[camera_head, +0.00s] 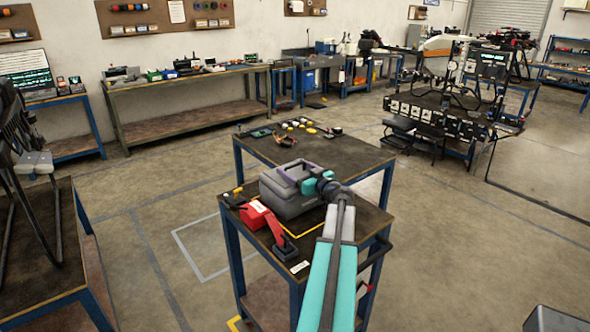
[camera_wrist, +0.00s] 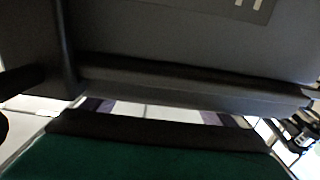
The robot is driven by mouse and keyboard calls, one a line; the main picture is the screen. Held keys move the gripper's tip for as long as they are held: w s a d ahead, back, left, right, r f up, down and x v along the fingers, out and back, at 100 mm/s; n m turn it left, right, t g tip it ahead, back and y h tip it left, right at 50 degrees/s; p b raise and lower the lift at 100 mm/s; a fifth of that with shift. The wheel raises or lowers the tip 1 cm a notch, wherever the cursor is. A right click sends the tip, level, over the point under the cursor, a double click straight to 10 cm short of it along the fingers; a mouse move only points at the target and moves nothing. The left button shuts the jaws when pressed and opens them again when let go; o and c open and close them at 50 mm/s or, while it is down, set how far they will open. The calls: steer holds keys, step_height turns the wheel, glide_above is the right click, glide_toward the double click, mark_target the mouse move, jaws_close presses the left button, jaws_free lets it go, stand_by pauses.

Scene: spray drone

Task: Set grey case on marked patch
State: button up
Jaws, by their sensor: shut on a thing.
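In the wrist view the case's dark grey side (camera_wrist: 190,55) fills the upper part. A yellow outline (camera_head: 303,235) on the table top shows just in front of the case, the rest hidden by the case and my arm. I cannot tell whether the case touches the table or hangs slightly above it.
Small tools and yellow parts (camera_head: 297,124) lie along the far edge. The table's middle behind the case is mostly clear.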

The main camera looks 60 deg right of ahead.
steer(key=shift+b, duration=0.35)
steer(key=o, duration=2.1)
steer(key=shift+f, duration=0.1)
steer(key=shift+c, duration=0.2)
steer(key=shift+r+p, duration=0.2)
steer(key=shift+p, duration=0.2)
steer(key=b+v, duration=0.4)
steer(key=v, duration=0.8)
steer(key=shift+a, duration=0.1)
